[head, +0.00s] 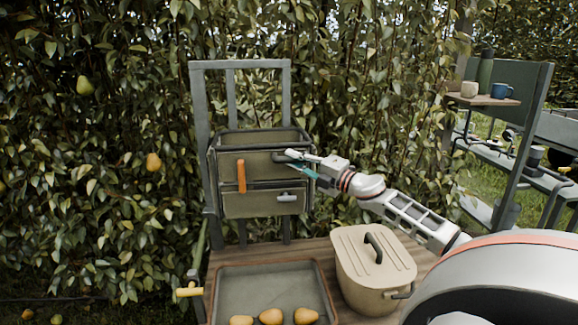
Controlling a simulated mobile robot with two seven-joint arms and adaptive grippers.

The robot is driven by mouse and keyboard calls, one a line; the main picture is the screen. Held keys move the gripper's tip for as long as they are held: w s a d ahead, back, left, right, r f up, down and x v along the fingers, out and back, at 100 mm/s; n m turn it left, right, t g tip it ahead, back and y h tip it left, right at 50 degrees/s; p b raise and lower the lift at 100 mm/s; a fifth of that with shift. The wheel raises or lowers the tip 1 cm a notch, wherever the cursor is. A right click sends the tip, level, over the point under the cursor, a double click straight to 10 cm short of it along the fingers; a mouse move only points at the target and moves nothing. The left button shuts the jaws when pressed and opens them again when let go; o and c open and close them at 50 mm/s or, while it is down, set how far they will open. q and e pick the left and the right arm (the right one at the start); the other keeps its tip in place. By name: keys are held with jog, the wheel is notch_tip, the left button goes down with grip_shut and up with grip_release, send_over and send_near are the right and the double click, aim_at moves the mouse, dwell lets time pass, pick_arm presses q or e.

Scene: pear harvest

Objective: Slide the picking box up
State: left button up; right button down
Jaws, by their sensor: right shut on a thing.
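The picking box (262,168) is an olive-grey, open-topped box with dark edges. It sits upright on a grey upright frame (200,100) in front of the hedge. An orange lever (241,176) hangs on its front. My right gripper (292,158) reaches in from the right and is shut on the handle at the upper right of the box's front, which the fingers partly cover. A lower front panel with a pale handle (290,197) is below it. I cannot see inside the box fully. My left gripper is not in view.
A wooden table below holds a grey tray (266,270) with several yellow pears (271,316) and a beige lidded bin (373,258). Pears hang in the hedge at left (85,86). A shelf with cups (502,89) stands at right.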

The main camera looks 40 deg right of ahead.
jog(key=shift+d+r, duration=0.1)
jog(key=shift+r, duration=0.4)
jog(key=c, duration=2)
grip_release()
jog(key=shift+o, duration=0.2)
jog(key=shift+f, duration=0.1)
jog(key=shift+f, duration=0.15)
jog(key=shift+s+f, duration=0.2)
jog(key=shift+s, duration=0.55)
jog(key=s+d, duration=0.1)
jog(key=s, duration=0.9)
jog(key=shift+s+d+f, duration=0.15)
jog(key=shift+d+f, duration=0.25)
jog(key=shift+f, duration=0.05)
